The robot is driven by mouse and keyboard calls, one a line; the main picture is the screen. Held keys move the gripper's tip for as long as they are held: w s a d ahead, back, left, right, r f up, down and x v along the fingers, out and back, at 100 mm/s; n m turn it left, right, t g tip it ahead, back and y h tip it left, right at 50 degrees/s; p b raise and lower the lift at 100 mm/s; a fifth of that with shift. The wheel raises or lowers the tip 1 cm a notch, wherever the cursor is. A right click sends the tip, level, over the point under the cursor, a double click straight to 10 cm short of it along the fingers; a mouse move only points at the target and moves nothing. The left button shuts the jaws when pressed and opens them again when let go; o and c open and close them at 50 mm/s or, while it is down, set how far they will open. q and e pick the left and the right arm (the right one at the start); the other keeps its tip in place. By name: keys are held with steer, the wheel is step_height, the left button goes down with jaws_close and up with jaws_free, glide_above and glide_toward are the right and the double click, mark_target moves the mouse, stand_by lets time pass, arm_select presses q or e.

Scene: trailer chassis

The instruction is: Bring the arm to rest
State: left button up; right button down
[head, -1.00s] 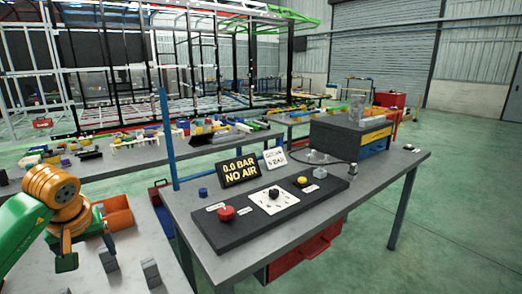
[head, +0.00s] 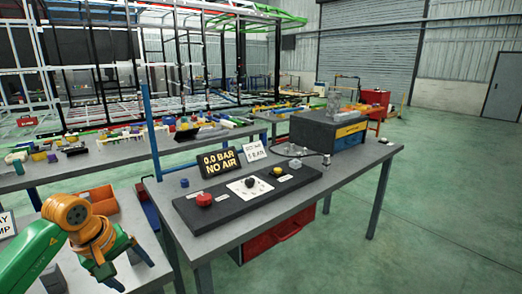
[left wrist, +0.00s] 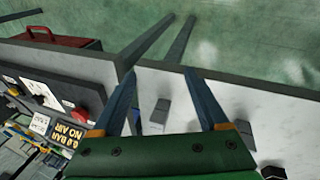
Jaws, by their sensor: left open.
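My left gripper (head: 130,268) is low at the left of the head view, at the end of my green and orange arm. It is above a grey bench (head: 62,262), left of the air-panel table. In the left wrist view its two blue-grey fingers (left wrist: 160,78) are spread with nothing between them. Beyond them are the pale bench top and small grey blocks (left wrist: 160,112); I cannot tell the height above them. My right gripper is in neither view.
The table (head: 345,175) carries a black panel with a red button (head: 204,199), a dark knob (head: 250,182) and a "0.0 BAR NO AIR" sign (head: 220,162). An orange bin (head: 103,199) is close behind my left arm. Green floor (head: 440,200) is open at the right.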

arm_select(q)
steer(key=w+d+f+n+t+h, duration=0.1)
steer(key=d+f+n+t+h, duration=0.1)
steer(key=d+f+n+h, duration=0.6)
steer(key=w+d+f+n+t+h, duration=0.2)
steer(key=d+f+n+h, duration=0.1)
steer(key=d+n, duration=0.85)
steer(key=s+a+f+n+t+y, duration=0.2)
steer(key=s+a+f+n+y, duration=0.15)
steer(key=f+n, duration=0.65)
steer(key=s+a+f+n+t+y, duration=0.25)
steer(key=a+f+n+y, duration=0.25)
steer(key=f+n, duration=0.6)
steer(key=s+a+f+n+g+y, duration=0.2)
steer(key=s+f+n+g+y, duration=0.15)
steer(key=s+f+n, duration=0.55)
steer(key=s+f+n+g, duration=0.2)
steer(key=s+n, duration=0.1)
steer(key=s, duration=0.6)
steer(key=s+f+n+g, duration=0.2)
steer(key=s+n+g, duration=0.1)
steer(key=s, duration=0.5)
steer(key=s+d+f+n+g, duration=0.1)
steer(key=s+n, duration=0.3)
steer(key=s, duration=0.5)
steer(key=shift+s+f+g, duration=0.3)
steer(key=shift+f+g, duration=0.2)
steer(key=shift+g, duration=0.3)
